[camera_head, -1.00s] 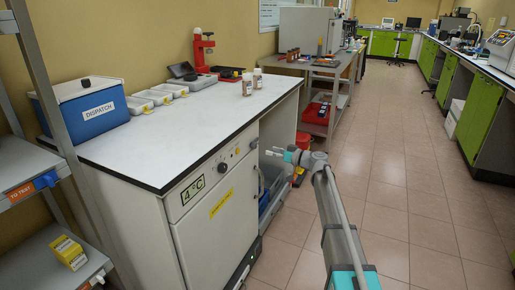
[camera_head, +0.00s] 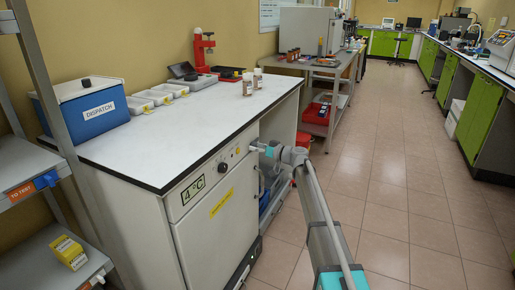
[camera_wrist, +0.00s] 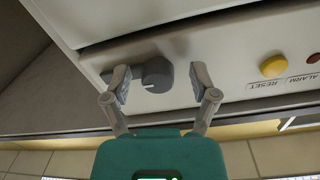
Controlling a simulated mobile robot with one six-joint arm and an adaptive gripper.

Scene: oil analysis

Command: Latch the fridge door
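The white fridge (camera_head: 215,222) stands under the bench, with a "4 °C" label and a yellow label on its front. Its door looks shut or nearly shut; I cannot tell whether it is latched. A dark grey knob (camera_wrist: 158,75) with a pale mark sits on the front panel in the wrist view. My gripper (camera_wrist: 161,78) is open, with one finger on each side of this knob and visible gaps. In the head view my gripper (camera_head: 256,147) is at the panel's right end; its fingertips are hard to make out there.
A yellow button (camera_wrist: 273,67) marked ALARM RESET is beside the knob. The white benchtop (camera_head: 190,125) above holds a blue DISPATCH box (camera_head: 92,110), trays and two small bottles (camera_head: 252,80). A grey shelf rack (camera_head: 30,180) is at left. The floor at right is clear.

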